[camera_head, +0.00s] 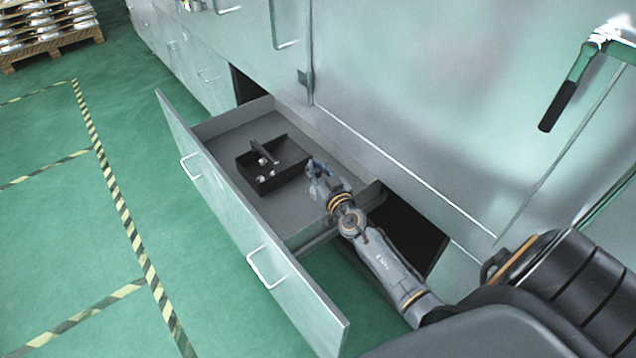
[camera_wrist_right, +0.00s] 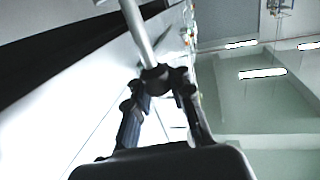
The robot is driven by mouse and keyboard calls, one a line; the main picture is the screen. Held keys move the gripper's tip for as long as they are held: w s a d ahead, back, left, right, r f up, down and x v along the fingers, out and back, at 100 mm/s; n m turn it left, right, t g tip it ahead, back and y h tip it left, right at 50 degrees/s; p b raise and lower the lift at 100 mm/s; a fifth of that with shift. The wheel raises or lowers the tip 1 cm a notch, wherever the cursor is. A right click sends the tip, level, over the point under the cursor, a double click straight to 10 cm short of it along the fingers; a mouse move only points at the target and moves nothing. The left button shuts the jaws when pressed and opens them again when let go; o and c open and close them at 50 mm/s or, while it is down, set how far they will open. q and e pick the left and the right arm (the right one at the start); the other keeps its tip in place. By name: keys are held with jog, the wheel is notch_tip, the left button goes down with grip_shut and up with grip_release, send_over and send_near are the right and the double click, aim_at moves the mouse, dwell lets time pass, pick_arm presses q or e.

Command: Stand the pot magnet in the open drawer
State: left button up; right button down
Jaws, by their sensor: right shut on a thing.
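My right gripper (camera_head: 316,168) is over the open drawer (camera_head: 222,125), near its right part and to the right of the dark box. In the right wrist view its fingers (camera_wrist_right: 160,82) are closed on a pale, rod-like metal thing, which I take to be the pot magnet (camera_wrist_right: 139,32). The rod runs up and away from the fingertips; its far end is cut off by the frame. In the head view the held thing is too small to make out. My left gripper is not in view.
A dark open box (camera_head: 266,186) stands in the drawer, with a dark bar and small pale pieces in it. Bare drawer floor lies around it. The drawer front (camera_head: 226,222) has two handles. A pallet of castings (camera_head: 48,45) stands at the far left.

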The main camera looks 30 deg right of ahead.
aim_at(318, 177)
jog(key=f+b, duration=0.3)
jog(key=f, duration=0.1)
jog(key=shift+s+d, duration=0.15)
jog(key=shift+d, duration=0.1)
jog(key=shift+r, duration=0.2)
jog(key=shift+f+b, duration=0.4)
jog(key=shift+f, duration=0.1)
jog(key=shift+f, duration=0.2)
jog(key=c, duration=1.2)
grip_release()
jog(key=shift+r, duration=0.1)
